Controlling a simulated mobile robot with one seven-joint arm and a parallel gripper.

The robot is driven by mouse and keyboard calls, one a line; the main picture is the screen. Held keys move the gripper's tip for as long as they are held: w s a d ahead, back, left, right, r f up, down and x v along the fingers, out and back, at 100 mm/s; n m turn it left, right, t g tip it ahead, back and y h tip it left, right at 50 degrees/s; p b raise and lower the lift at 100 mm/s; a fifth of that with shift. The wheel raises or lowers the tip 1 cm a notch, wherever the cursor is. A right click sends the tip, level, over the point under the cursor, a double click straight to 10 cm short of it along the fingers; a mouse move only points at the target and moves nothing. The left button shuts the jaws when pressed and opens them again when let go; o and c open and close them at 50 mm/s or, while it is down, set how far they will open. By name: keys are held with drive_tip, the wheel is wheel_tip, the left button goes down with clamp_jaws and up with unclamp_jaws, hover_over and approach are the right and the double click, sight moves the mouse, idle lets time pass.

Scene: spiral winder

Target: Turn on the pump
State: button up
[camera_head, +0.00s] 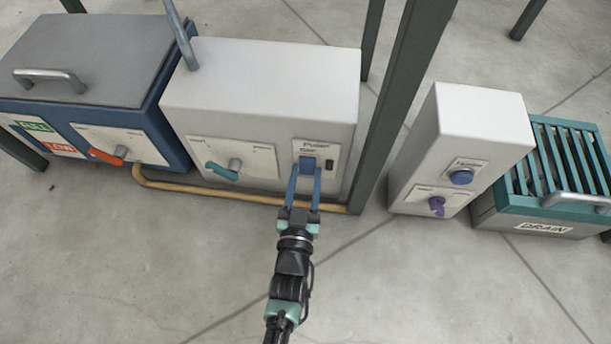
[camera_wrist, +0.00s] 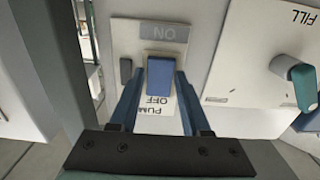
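The pump panel (camera_head: 316,148), labelled PUMP with OFF above the switch, is on the front of the white box. Its blue switch (camera_head: 307,165) also shows in the wrist view (camera_wrist: 159,76), where the labels are upside down, with ON on the far side and OFF between my fingers. A small dark indicator (camera_head: 329,163) sits beside the switch. My gripper (camera_head: 304,172) is open, its two blue fingers apart at either side of the switch. It also shows in the wrist view (camera_wrist: 161,76). I cannot tell whether the fingertips touch the switch.
A teal-handled valve (camera_head: 223,171) is left of the pump panel. A blue tank (camera_head: 95,70) stands far left with an orange handle (camera_head: 105,156). A dark post (camera_head: 393,110) rises right of the white box. Beyond it are a Home-button box (camera_head: 460,130) and a drain crate (camera_head: 545,228).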

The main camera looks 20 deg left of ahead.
clamp_jaws()
drive_tip(key=shift+f, duration=0.15)
drive_tip(key=shift+a+f+t+y, duration=0.25)
drive_tip(key=shift+t+y, duration=0.15)
drive_tip(key=shift+t, duration=0.5)
drive_tip(key=shift+w, duration=0.1)
drive_tip(key=shift+d+t, duration=0.1)
drive_tip(key=shift+t, duration=0.4)
drive_tip(key=shift+o, duration=2.4)
unclamp_jaws()
drive_tip(key=shift+d, duration=0.1)
